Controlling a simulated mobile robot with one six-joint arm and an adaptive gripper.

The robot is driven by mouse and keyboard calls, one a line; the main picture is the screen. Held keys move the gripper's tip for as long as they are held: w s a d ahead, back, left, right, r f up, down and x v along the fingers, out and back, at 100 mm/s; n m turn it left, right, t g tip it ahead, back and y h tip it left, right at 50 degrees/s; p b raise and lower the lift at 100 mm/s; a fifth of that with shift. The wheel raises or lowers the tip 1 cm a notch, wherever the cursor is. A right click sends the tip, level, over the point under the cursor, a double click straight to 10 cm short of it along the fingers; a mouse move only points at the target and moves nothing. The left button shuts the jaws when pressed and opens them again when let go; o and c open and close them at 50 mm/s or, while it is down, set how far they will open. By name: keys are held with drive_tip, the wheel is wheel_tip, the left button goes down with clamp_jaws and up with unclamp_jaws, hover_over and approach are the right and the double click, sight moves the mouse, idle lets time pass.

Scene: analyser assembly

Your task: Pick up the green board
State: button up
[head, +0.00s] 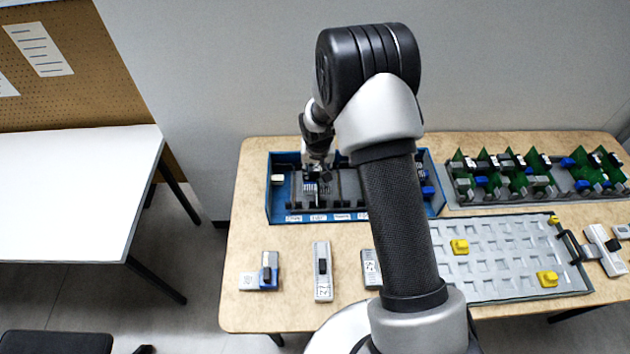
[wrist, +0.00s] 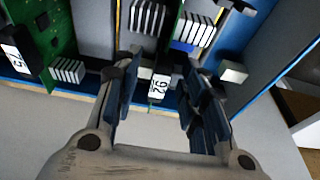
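My gripper (wrist: 161,82) is open in the wrist view, with dark finger pads on either side. Between them is a narrow green board (wrist: 172,38), seen nearly edge-on, with a white numbered label (wrist: 158,87) at its near end. Gaps show between the board and both fingers. Another green board (wrist: 58,32) with a numbered label stands to the left, outside the fingers. In the head view my gripper (head: 318,172) is down at the blue case (head: 282,217), left of its middle; its fingertips are hard to make out there, and my arm hides part of the case.
A rack of several green boards (head: 540,172) stands at the right. A grey tray (head: 490,262) with yellow pieces (head: 459,246) lies in front of it. Small modules (head: 322,270) lie along the table's front. A white table (head: 75,190) stands at the left.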

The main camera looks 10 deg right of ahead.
drive_tip(key=shift+w+f, duration=0.2)
drive_tip(key=shift+f, duration=0.5)
drive_tip(key=shift+c, duration=0.4)
clamp_jaws()
